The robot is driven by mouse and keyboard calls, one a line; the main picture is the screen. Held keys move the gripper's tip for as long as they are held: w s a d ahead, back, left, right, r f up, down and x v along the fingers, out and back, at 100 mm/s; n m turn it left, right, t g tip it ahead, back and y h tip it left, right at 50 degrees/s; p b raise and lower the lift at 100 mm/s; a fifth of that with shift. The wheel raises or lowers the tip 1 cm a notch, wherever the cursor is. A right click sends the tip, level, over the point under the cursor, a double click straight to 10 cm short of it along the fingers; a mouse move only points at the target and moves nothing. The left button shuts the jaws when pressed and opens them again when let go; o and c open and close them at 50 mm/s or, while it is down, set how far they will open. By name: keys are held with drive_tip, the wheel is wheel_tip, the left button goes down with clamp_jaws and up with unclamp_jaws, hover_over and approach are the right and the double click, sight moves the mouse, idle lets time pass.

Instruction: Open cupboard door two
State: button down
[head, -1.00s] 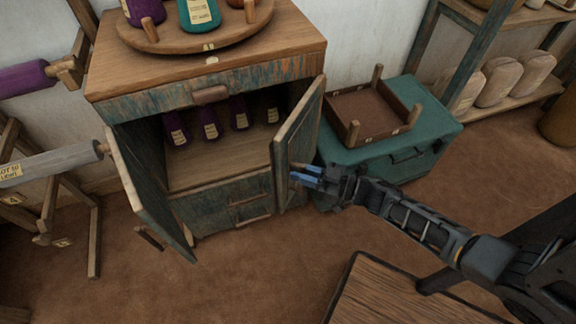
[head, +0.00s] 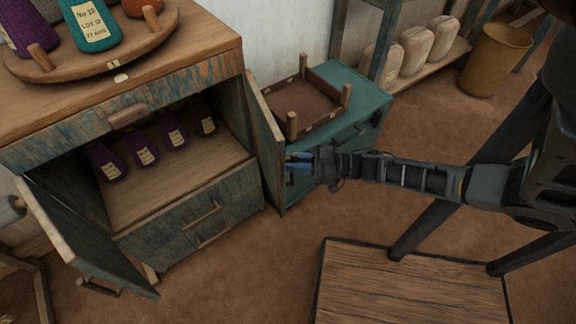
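The wooden cupboard (head: 235,190) stands at left with two worn blue-green doors, both swung out from its open compartment. The left door (head: 85,235) stands out to the front left. The right door (head: 265,140) stands well out from the front, its free edge towards me. I see no number on either door. My gripper (head: 299,162) is at the outer face of the right door, close to its free edge, with its blue fingertips pointing left at it. Any handle there is hidden, and I cannot tell whether the fingers hold something.
Purple labelled cones (head: 145,148) stand inside the cupboard. A round wooden tray (head: 120,62) with cones is on top. A teal chest (head: 362,95) bearing an upturned stool (head: 300,98) stands just behind my gripper. A low wooden platform (head: 410,285) is in front; brown floor lies between.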

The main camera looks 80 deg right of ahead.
drive_tip(key=shift+d, duration=0.25)
drive_tip(key=c, duration=1.2)
unclamp_jaws()
drive_tip(key=shift+a, duration=0.1)
